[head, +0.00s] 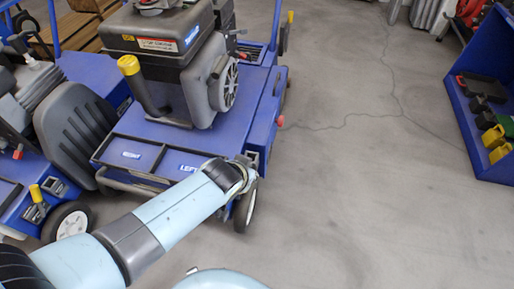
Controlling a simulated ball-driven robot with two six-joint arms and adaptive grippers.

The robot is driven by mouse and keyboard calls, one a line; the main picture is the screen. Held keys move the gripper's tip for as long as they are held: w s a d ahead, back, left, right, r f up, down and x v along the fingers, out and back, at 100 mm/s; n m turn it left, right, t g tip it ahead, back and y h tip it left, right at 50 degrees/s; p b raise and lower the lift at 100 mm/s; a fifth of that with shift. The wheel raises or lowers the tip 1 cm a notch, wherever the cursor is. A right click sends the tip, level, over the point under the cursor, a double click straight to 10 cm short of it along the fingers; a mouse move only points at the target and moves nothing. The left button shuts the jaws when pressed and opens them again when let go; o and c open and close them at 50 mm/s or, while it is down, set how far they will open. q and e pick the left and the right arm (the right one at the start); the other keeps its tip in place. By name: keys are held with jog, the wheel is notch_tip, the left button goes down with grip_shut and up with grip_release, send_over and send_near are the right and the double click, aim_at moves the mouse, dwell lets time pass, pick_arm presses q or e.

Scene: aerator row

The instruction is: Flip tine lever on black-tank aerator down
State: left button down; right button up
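The aerator with the black tank (157,36) stands at the upper middle, with a blue deck (150,136) lettered "LEFT" at its front right corner. A small yellow-tipped lever (290,17) stands up at its far right side; I cannot tell whether it is the tine lever. My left arm comes in from the lower left and ends at the front right corner. My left gripper (244,170) is there, mostly hidden behind the wrist, so its fingers and any contact are unclear. My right gripper is not in view.
Another blue machine with a grey seat-like part (77,135) and a yellow-tipped lever (37,193) stands close on the left. A blue shelf (470,110) with bottles is at the right. The floor between is clear.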

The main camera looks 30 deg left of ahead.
pick_arm(q)
jog(key=shift+s+d+f, duration=0.1)
jog(key=shift+s+d, duration=0.05)
jog(key=shift+s, duration=0.3)
jog(key=shift+s+d+f, duration=0.1)
jog(key=shift+s+d, duration=0.05)
jog(key=shift+s, duration=0.25)
jog(key=shift+s+f, duration=0.1)
jog(key=shift+s, duration=0.1)
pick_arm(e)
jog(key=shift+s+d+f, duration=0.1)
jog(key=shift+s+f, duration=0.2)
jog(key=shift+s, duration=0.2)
